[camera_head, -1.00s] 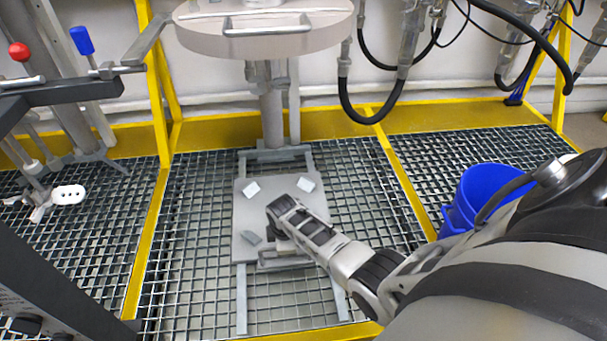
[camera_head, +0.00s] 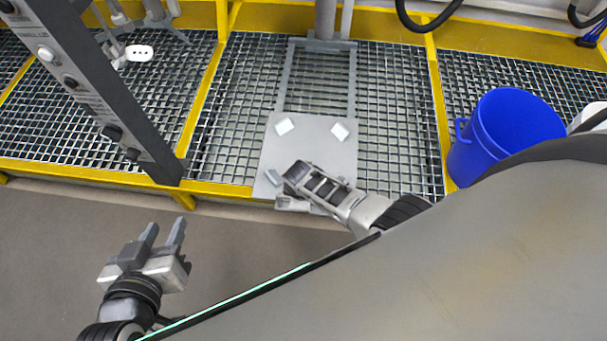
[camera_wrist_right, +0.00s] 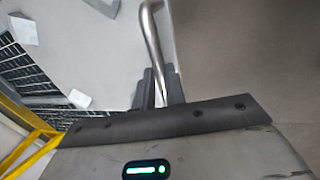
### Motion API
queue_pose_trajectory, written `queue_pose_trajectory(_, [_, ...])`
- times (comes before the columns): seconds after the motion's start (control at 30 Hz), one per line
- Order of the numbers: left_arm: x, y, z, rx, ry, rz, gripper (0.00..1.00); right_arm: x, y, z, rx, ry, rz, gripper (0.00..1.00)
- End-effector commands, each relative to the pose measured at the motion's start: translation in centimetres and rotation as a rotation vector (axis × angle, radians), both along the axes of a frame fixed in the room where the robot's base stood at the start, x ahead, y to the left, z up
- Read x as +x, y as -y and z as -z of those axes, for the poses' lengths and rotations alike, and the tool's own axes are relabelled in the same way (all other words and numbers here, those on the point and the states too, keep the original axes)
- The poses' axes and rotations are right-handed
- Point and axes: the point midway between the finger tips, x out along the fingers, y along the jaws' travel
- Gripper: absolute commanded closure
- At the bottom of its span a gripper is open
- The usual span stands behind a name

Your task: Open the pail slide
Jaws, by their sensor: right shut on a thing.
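The pail slide is a flat light-grey plate (camera_head: 312,150) on two rails (camera_head: 283,80) in the floor grating. In the head view it sits at the front ends of the rails, reaching over the yellow front edge, with bare rail behind it. Its metal bar handle (camera_wrist_right: 153,35) is at its front edge. My right gripper (camera_wrist_right: 160,90) is shut on this handle in the right wrist view; in the head view my right wrist covers its fingers. My left gripper (camera_head: 164,233) is open and empty over the bare floor at lower left, apart from the slide.
Two white blocks (camera_head: 285,126) (camera_head: 340,131) and a grey one (camera_head: 273,177) are on the plate. A blue pail (camera_head: 515,125) stands on the grating at right. A dark control post (camera_head: 95,90) rises at left. Floor (camera_head: 60,210) in front of the platform is clear.

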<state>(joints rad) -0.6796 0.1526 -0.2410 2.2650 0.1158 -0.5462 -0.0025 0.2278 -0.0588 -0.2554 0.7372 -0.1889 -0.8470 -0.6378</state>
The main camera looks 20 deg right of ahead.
Motion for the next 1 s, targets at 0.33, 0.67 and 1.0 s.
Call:
queue_pose_trajectory(0.33, [0.1, -0.1, -0.2, 0.000, 0.005, -0.002, 0.64, -0.2, 0.1, 0.1, 0.000, -0.002, 0.009, 1.00])
queue_pose_trajectory(0.67, [0.1, -0.1, -0.2, 0.001, 0.006, -0.003, 0.64, -0.1, 0.1, 0.1, 0.000, -0.001, 0.008, 0.66])
queue_pose_trajectory(1.0, [0.1, -0.3, -1.9, 0.009, 0.022, -0.009, 0.64, -0.3, -0.1, -1.7, 0.000, 0.000, 0.007, 0.66])
